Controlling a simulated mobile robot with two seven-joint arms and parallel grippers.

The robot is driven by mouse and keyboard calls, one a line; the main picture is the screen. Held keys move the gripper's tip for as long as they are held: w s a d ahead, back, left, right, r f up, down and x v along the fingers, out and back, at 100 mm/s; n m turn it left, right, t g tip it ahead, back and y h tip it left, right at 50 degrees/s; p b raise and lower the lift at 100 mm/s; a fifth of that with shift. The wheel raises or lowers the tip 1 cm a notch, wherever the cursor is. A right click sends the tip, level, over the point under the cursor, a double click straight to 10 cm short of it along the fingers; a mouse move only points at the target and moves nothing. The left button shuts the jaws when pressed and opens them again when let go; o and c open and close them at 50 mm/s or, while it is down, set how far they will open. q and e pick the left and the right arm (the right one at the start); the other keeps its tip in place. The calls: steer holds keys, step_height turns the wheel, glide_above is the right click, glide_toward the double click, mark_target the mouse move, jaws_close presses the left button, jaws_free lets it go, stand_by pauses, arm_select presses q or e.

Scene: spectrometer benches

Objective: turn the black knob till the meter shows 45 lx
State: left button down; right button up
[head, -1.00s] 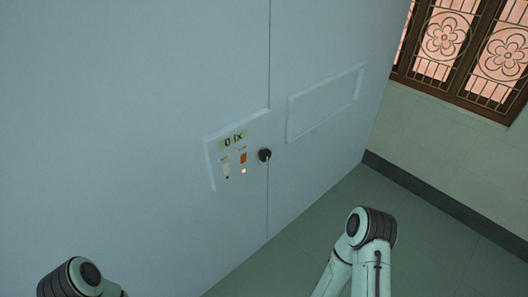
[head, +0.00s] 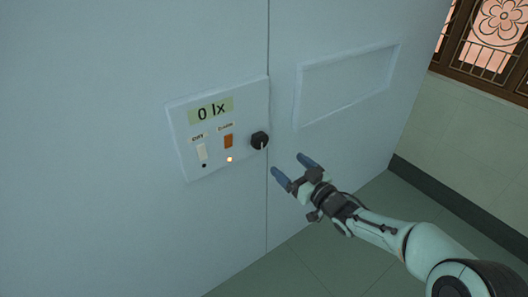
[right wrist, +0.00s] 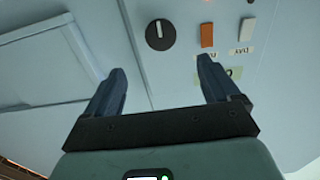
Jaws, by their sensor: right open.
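The black knob (head: 259,140) sits at the right edge of the white control panel (head: 180,145), its pale pointer mark aimed down in the head view. In the right wrist view the knob (right wrist: 160,34) shows beyond and between the two open fingers (right wrist: 158,80). My left gripper is not in view.
The panel also has an orange switch (head: 228,142) with a lit lamp (head: 229,159) below it, and a white switch (head: 202,152) with a dark lamp. A raised rectangular frame (head: 345,85) is on the wall to the right. Floor (head: 310,265) is open below.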

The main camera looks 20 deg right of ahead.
mark_target(262, 142)
steer(key=x, duration=1.2)
steer(key=shift+w+a, duration=0.25)
steer(key=c, duration=1.1)
